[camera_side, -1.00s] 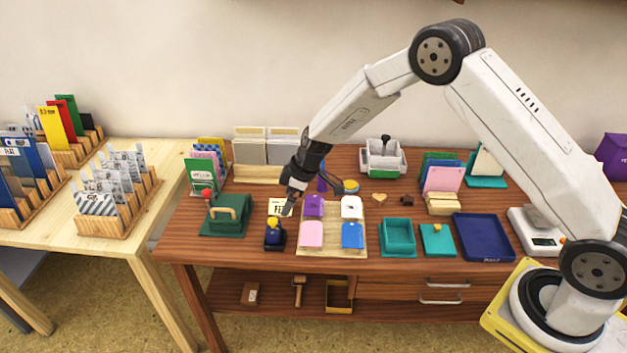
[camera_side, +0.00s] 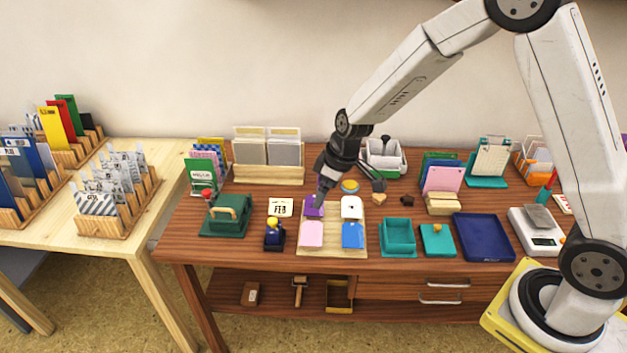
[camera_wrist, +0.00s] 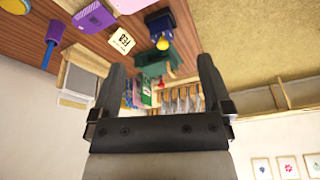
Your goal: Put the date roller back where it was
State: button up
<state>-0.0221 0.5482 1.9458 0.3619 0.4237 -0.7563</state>
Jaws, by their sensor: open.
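The small dark blue stamper with a yellow knob (camera_side: 273,236), which looks like the date roller, stands upright on the brown table, just in front of the white FEB card (camera_side: 280,207). It also shows in the wrist view (camera_wrist: 163,24), beside the FEB card (camera_wrist: 122,41). My gripper (camera_side: 350,189) is open and empty, above the back of the board of ink pads, to the right of the stamper and apart from it. The wrist view shows both fingers spread (camera_wrist: 159,66) with nothing between them.
A wooden board holds purple (camera_side: 313,207), white (camera_side: 351,207), pink (camera_side: 311,235) and blue (camera_side: 352,235) pads. A green stamper with a wooden handle (camera_side: 228,214) stands left. Teal boxes (camera_side: 398,238) and a navy tray (camera_side: 484,238) lie right. Card racks line the back.

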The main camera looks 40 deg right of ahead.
jog(key=s+d+r+m+h, duration=0.1)
jog(key=s+r+m, duration=0.1)
jog(key=s, duration=0.7)
jog(key=s+d+r+m, duration=0.2)
jog(key=s+m, duration=0.1)
jog(key=s, duration=0.6)
jog(key=shift+d+r+h, duration=0.2)
jog(key=shift+d+h, duration=0.1)
jog(key=shift+h, duration=0.1)
